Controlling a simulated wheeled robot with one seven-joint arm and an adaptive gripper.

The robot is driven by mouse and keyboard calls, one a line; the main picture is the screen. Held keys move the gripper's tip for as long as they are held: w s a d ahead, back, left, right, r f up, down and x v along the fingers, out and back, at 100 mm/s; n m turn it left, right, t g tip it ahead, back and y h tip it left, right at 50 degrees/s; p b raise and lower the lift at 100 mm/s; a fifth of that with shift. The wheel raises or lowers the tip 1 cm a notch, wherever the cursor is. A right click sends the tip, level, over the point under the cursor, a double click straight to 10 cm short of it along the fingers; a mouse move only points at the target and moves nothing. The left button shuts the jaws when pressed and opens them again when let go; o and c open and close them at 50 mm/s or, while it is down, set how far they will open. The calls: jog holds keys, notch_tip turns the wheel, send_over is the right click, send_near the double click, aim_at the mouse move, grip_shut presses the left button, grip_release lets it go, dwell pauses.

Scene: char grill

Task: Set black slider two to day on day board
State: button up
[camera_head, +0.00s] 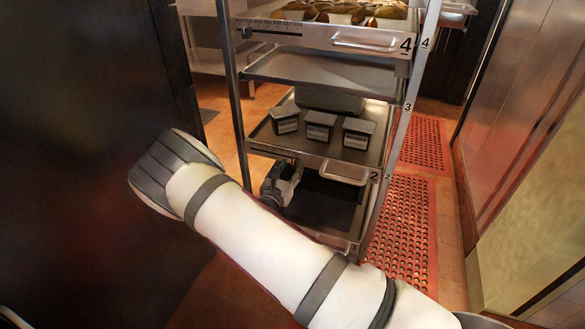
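The tray labelled 2 (302,153) sits low in the metal rack. The left part of its front edge bears a dark strip, too small to read as a day board. I cannot make out black slider two there. My gripper (283,184) is just below and in front of the left part of this edge. It is partly hidden behind my white arm, and its fingers are too small and dark to read as open or shut. Whether it touches the slider or the edge cannot be told.
The top tray, marked 4 (372,36), shows a day board (272,25) with a dark slider near its left end. Three dark boxes (320,125) stand on tray 2. An empty tray (315,70) is above. A dark panel (80,100) fills the left; red mats (405,230) lie right.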

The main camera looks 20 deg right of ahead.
aim_at(281, 155)
jog(key=shift+x, duration=0.9)
jog(key=shift+c, duration=0.3)
grip_shut()
jog(key=shift+w+a+b, duration=0.2)
jog(key=shift+w+a, duration=0.55)
jog(key=shift+a, duration=0.3)
jog(key=shift+w+a+b, duration=0.2)
jog(key=shift+w+a, duration=0.5)
jog(key=shift+a, duration=0.35)
jog(key=shift+o, duration=0.3)
grip_release()
